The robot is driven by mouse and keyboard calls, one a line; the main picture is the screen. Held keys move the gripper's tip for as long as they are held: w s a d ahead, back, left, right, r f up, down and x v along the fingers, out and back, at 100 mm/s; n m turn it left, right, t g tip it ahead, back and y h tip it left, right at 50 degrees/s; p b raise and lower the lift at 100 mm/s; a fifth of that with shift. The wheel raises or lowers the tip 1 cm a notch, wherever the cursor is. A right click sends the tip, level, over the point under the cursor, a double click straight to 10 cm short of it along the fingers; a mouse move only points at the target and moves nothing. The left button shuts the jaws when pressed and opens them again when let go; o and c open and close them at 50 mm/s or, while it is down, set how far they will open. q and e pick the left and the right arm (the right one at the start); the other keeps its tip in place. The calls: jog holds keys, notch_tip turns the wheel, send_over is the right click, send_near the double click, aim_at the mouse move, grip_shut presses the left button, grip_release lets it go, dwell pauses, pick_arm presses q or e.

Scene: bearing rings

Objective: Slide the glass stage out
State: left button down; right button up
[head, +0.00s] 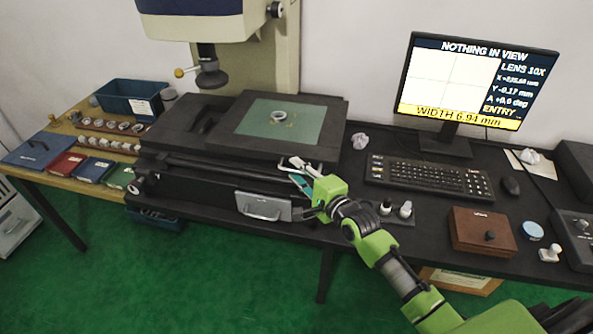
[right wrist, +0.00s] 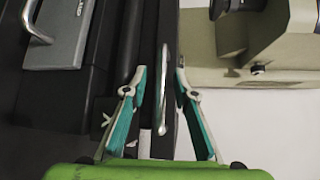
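The glass stage (head: 255,127) is a greenish pane in a dark frame on the measuring machine's bed, under the lens column. A small metal ring (head: 278,116) lies on the glass. My right gripper (head: 300,171) is at the front edge of the stage frame. In the right wrist view a thin metal handle bar (right wrist: 163,95) runs between the two fingers of my right gripper (right wrist: 160,76). The fingers are apart, with a gap visible on both sides of the bar. My left gripper is not in view.
A drawer with a metal handle (head: 263,207) sits below the stage. A keyboard (head: 428,176), monitor (head: 470,85) and brown box (head: 482,232) stand to the right. A row of rings (head: 110,125) and a blue bin (head: 130,98) are at left. Open floor lies in front.

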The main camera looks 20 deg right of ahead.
jog(key=v, duration=1.2)
